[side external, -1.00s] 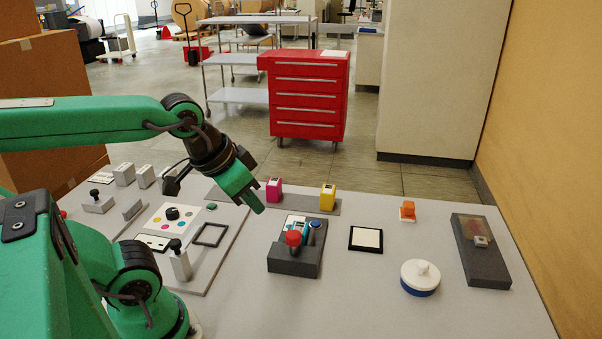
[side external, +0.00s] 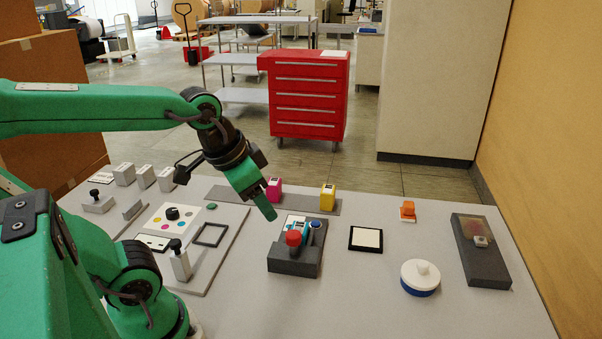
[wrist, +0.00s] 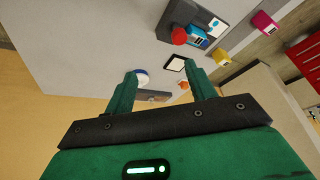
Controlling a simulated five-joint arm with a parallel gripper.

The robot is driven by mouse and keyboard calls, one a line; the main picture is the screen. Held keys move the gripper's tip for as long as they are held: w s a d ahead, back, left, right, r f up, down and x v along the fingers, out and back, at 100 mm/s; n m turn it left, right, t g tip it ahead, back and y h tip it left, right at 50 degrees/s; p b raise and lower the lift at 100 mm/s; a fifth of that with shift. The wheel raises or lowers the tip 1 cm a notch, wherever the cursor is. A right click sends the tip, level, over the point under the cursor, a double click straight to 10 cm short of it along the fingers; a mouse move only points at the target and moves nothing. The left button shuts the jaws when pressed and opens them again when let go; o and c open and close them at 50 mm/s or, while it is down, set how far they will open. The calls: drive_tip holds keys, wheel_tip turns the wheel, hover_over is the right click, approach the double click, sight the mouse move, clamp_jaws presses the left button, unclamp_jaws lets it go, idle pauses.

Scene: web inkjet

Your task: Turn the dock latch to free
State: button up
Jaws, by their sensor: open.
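The dark grey dock (side external: 295,263) sits on the table in the side view, with a red-knobbed latch (side external: 293,238) at its front left. A cyan and blue piece (side external: 308,232) sits in it beside the red knob. The dock (wrist: 182,12) also shows at the top of the wrist view, with the red knob (wrist: 179,36) on its near side. My gripper (side external: 269,214) is in the air to the upper left of the dock, pointing down, apart from it. In the wrist view its two fingers (wrist: 162,76) are spread, with nothing held between them.
A magenta cartridge (side external: 273,190) and a yellow cartridge (side external: 327,197) stand behind the dock. A black-framed white pad (side external: 366,239), a white-lidded round pot (side external: 420,275) and a dark tray (side external: 483,262) lie to the right. A board with a post (side external: 181,262) is left.

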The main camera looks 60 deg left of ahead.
sight(293, 234)
drive_tip(key=w+a+f+m+g, duration=0.1)
drive_tip(key=w+f+m, duration=0.1)
drive_tip(key=w, duration=0.1)
drive_tip(key=w+a+f+m+g, duration=0.1)
drive_tip(key=w+f+m+g, duration=0.1)
drive_tip(key=w, duration=0.1)
drive_tip(key=w+a+f+m+g, duration=0.1)
drive_tip(key=w+a+f+m, duration=0.1)
drive_tip(key=w+m, duration=0.1)
drive_tip(key=shift+w+f, duration=0.1)
drive_tip(key=shift+f, duration=0.15)
drive_tip(key=shift+w+a+f+m+g, duration=0.25)
drive_tip(key=shift+w+f+m+g, duration=0.15)
drive_tip(key=shift+f, duration=0.2)
drive_tip(key=shift+f, duration=0.1)
drive_tip(key=shift+f, duration=3.8)
drive_tip(key=shift+c, duration=0.2)
drive_tip(key=c, duration=0.9)
